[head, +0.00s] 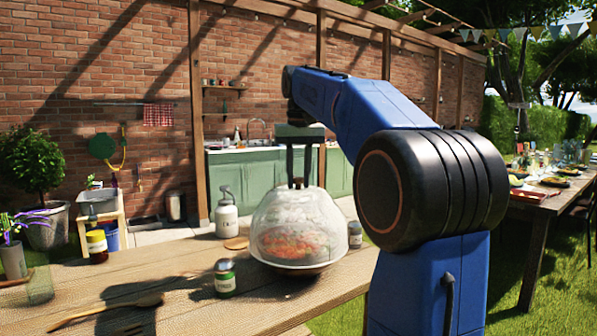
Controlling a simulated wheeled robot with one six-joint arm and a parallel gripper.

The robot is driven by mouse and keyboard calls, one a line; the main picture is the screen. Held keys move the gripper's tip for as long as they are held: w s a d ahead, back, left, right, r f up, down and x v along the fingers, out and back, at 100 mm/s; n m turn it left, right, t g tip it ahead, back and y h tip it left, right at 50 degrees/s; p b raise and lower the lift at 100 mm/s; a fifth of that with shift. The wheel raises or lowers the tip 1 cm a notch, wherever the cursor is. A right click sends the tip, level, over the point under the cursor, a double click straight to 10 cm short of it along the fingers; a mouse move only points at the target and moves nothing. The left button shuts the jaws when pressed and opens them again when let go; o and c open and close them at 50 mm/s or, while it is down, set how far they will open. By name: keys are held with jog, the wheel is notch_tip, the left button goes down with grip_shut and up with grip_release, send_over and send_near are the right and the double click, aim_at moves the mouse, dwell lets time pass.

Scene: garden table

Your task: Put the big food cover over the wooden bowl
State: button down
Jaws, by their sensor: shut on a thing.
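The big food cover (299,212) is a clear, whitish dome with a dark knob on top, standing upright near the right end of the wooden table. My gripper (297,181) is above it, pointing down, with its fingers shut on the knob. The wooden bowl (289,268) shows as a dark curved base below the cover's rim, and reddish and green food shows blurred through the dome. The cover is around the food. I cannot tell whether its rim touches the bowl or the table.

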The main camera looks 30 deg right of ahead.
aim_at(299, 190)
jog(key=shift+f, duration=3.7)
jog(key=shift+s+a+f, duration=0.1)
jog(key=shift+s+f, duration=0.05)
jog(key=shift+f, duration=0.7)
jog(key=c, duration=1.4)
grip_release()
jog(key=shift+c, duration=0.2)
jog(key=shift+o, duration=0.5)
notch_tip(299, 190, up, 19)
jog(key=s, duration=0.2)
jog(key=shift+s+a, duration=0.2)
jog(key=shift+a, duration=0.25)
